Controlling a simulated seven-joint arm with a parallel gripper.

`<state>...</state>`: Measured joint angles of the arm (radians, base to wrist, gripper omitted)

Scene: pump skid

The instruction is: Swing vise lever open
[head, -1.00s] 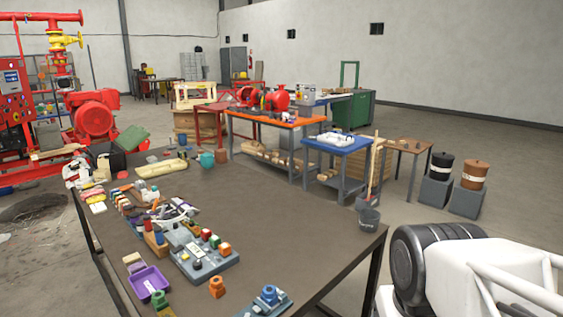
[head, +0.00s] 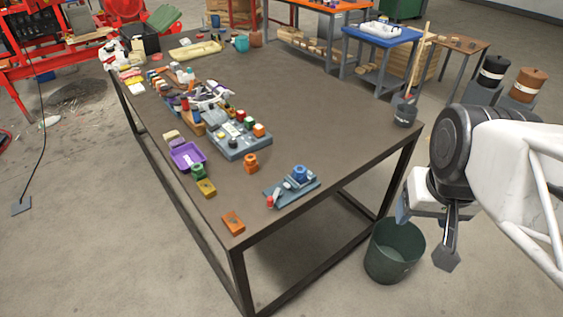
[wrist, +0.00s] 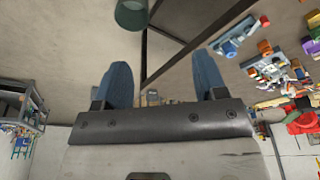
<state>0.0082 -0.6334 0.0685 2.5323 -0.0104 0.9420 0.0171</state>
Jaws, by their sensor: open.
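A small blue-grey vise (head: 291,188) lies on the near right corner of the brown table (head: 300,100). It has a blue round piece on top and a red-tipped part at its left end, perhaps the lever. It seems to show in the wrist view (wrist: 236,36) too, at upper right. My gripper (head: 425,232) is open and empty, off the table's right edge and apart from the vise. Its two blue fingers (wrist: 161,72) stand apart in the wrist view with nothing between them.
A dark green bin (head: 394,250) stands on the floor by the near right table leg. A grey cup (head: 405,115) sits near the table's right edge. An orange block (head: 233,222), a purple tray (head: 187,157) and a grey block board (head: 240,140) lie left of the vise.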

